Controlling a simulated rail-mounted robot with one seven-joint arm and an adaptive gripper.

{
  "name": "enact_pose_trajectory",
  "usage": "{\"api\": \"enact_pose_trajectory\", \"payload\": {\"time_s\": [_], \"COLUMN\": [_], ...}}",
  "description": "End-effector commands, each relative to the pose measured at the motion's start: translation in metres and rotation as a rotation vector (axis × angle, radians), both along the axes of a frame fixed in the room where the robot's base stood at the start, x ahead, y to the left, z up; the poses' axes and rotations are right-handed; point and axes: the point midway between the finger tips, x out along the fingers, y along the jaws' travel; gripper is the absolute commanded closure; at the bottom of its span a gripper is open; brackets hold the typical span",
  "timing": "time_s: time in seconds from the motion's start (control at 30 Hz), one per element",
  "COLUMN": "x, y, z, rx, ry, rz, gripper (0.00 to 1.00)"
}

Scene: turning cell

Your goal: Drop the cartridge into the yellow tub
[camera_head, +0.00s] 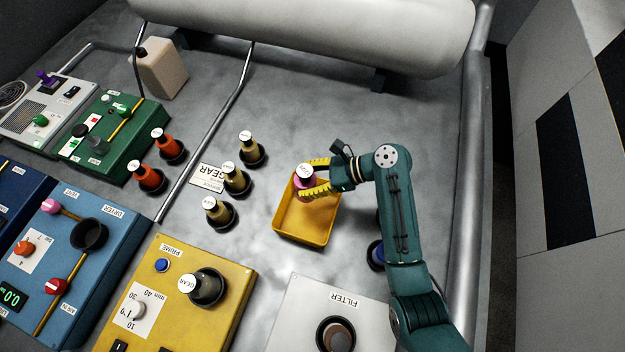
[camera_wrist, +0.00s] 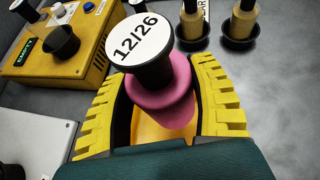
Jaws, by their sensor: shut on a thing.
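A pink cartridge (camera_wrist: 170,95) with a black neck and a white round cap marked 12/26 is held between the yellow fingers of my gripper (camera_head: 318,179). In the head view the cartridge (camera_head: 304,174) is upright over the far part of the yellow tub (camera_head: 303,232). The tub is an open rectangular tray on the grey surface, and its visible floor is bare. In the wrist view my gripper (camera_wrist: 168,118) is shut around the pink body. A yellow patch of the tub shows below it. The cartridge's lower end is hidden, so its height above the tub floor is unclear.
Several tan bottles (camera_head: 236,180) stand in black cups left of the tub. A yellow PRIME box (camera_head: 180,290) and a white FILTER box (camera_head: 325,310) lie nearer. Two orange bottles (camera_head: 150,177) stand further left. A large pale cylinder (camera_head: 310,30) spans the back.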

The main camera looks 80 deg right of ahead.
Motion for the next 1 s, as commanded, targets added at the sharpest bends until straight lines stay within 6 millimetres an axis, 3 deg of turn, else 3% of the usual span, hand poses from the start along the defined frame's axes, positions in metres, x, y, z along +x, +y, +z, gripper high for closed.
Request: {"api": "enact_pose_trajectory", "payload": {"time_s": [0.03,0.3,0.8,0.83,0.97,1.0], "x": [0.0,0.001,0.001,0.001,0.001,0.001], "y": [0.0,0.0,0.0,0.0,0.0,0.0], "z": [-0.014,-0.038,-0.041,-0.041,-0.041,-0.042], "rx": [-0.003,-0.003,-0.002,-0.002,-0.002,-0.002], "ry": [-0.003,-0.002,-0.002,-0.002,-0.001,-0.001], "rz": [0.0,0.0,-0.001,-0.001,-0.001,-0.001], "gripper": [0.81,0.81,0.81,0.36,0.12,0.1]}}
